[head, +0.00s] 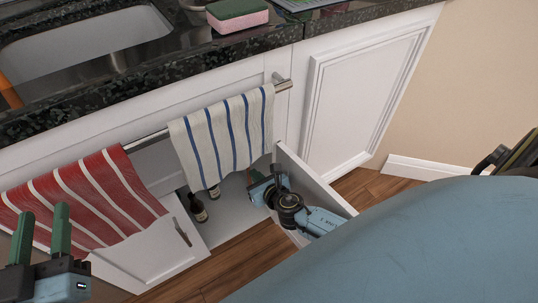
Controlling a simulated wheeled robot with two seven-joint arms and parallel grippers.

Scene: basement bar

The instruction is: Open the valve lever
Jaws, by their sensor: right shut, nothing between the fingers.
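I cannot make out the valve lever in the head view. The open sink cabinet (228,212) is partly covered by towels and by my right arm. My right gripper (256,177) is at the cabinet opening, beside the inner face of the right door. It is shut with nothing in it, and its fingertips are small and partly hidden under the towel's edge. My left gripper (41,234) is at the lower left, in front of the red towel. Its two green fingers are apart and empty.
Two dark bottles (198,208) stand inside the cabinet. The left cabinet door (150,258) and right cabinet door (318,178) stand open. A striped white towel (225,130) and a red towel (85,200) hang from a rail above. Bare wood floor (235,262) lies in front.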

